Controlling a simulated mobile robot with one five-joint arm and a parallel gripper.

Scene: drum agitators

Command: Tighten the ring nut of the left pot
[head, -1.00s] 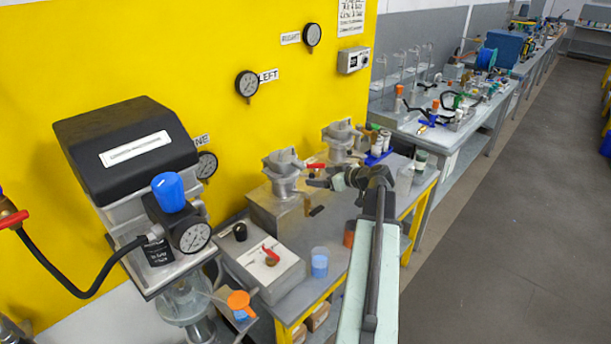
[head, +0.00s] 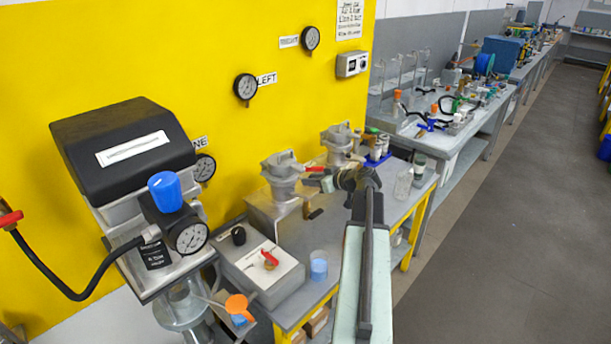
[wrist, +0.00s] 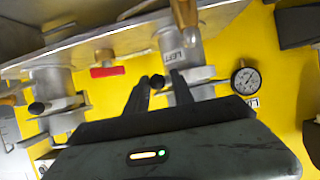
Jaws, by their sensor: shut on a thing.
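The left pot (head: 283,178) is a grey metal pot on a block on the bench. In the wrist view, the pot tagged LEFT (wrist: 186,68) appears upside down, with a flanged ring nut (wrist: 195,88) around it. My gripper (wrist: 157,85) is at this ring, its two dark fingers on either side of a small black-ended handle (wrist: 157,81). It is shut on that handle, though the contact is partly hidden. In the head view my gripper (head: 316,183) is just right of the left pot.
A second pot (head: 340,140) stands behind and right. A red lever (wrist: 107,71) sits between the pots in the wrist view. The aisle on the right is clear.

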